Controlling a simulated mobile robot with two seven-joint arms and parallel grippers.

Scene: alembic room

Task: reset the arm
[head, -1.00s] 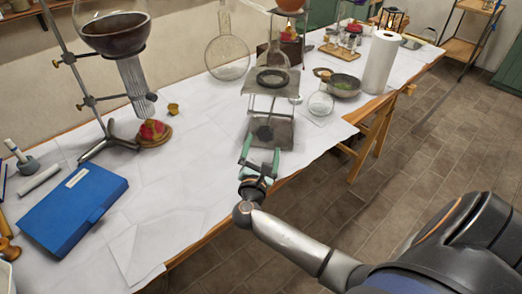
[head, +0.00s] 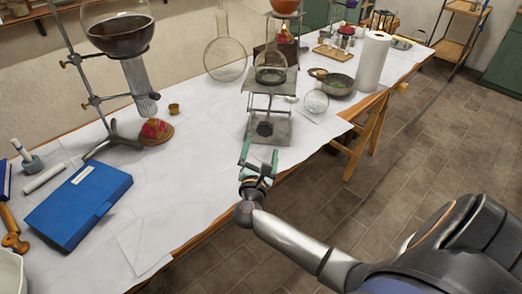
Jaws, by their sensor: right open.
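My right gripper (head: 259,155) has green fingers that stand apart with nothing between them. It is near the front edge of the white-covered table (head: 185,195), just in front of the metal lifting stand (head: 268,103). My right arm (head: 295,243) reaches in from the lower right. A round glass flask (head: 271,62) stands on top of the stand. My left gripper is not in view.
A blue box (head: 78,203) lies at the left. A large flask of dark liquid (head: 118,38) hangs on a metal stand. A pan (head: 338,86) and a paper roll (head: 373,60) stand at the right. Bare cloth lies left of the gripper.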

